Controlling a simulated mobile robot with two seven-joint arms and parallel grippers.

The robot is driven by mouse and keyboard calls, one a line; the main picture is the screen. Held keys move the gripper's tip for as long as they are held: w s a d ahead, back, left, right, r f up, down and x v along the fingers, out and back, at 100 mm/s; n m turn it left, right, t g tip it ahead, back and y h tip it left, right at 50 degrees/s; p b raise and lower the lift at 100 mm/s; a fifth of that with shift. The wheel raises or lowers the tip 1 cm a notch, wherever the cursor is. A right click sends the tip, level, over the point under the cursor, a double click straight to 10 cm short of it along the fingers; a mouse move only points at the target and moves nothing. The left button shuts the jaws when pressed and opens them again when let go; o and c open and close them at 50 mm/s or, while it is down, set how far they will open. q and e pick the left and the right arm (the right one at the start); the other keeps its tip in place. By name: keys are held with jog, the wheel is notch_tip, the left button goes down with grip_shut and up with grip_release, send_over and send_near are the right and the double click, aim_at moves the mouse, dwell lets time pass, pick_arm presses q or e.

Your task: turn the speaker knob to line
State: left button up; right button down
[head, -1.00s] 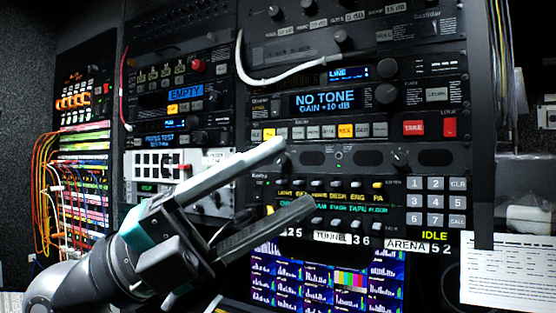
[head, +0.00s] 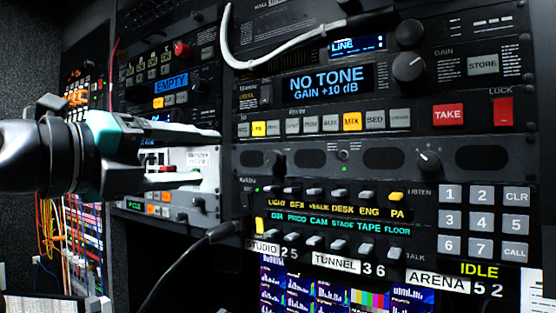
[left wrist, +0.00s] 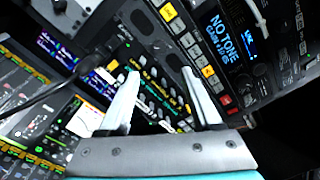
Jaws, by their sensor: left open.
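A small display reading LINE (head: 357,45) sits high on the rack, with a dark round knob (head: 408,33) right of it. A larger display (head: 330,84) below reads NO TONE, GAIN +10 dB, with another dark knob (head: 408,67) beside it. The intercom panel (head: 343,179) below carries speaker grilles, a left knob (head: 275,159) and a right knob (head: 428,160). I cannot read which is the speaker knob. My left gripper (head: 209,156) is open and empty, left of the intercom panel. In the left wrist view its fingers (left wrist: 160,76) are spread before the panel. My right gripper is out of view.
A white cable (head: 285,50) loops across the upper rack. A black cable (head: 185,262) plugs into the panel's lower left. A keypad (head: 482,219) stands at right, and monitor screens (head: 350,297) glow below. Orange cables (head: 50,225) hang at far left.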

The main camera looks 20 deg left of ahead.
aim_at(270, 159)
pick_arm(q)
jog(key=w+d+p, duration=0.1)
jog(key=w, duration=0.3)
jog(key=w+p, duration=0.2)
jog(key=w, duration=0.2)
jog(key=w+d+p, duration=0.1)
jog(key=w+p, duration=0.1)
jog(key=w, duration=0.3)
jog(key=shift+d, duration=0.3)
jog(key=shift+w+d+p, duration=0.1)
jog(key=shift+w+p, duration=0.25)
jog(key=shift+w, duration=0.4)
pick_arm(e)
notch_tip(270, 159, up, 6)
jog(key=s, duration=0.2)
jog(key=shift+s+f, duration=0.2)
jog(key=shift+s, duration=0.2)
pick_arm(q)
jog(key=shift+c, duration=0.3)
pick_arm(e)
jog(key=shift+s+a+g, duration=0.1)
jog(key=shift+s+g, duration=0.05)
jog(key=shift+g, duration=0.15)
pick_arm(q)
jog(key=shift+c, duration=0.8)
grip_shut()
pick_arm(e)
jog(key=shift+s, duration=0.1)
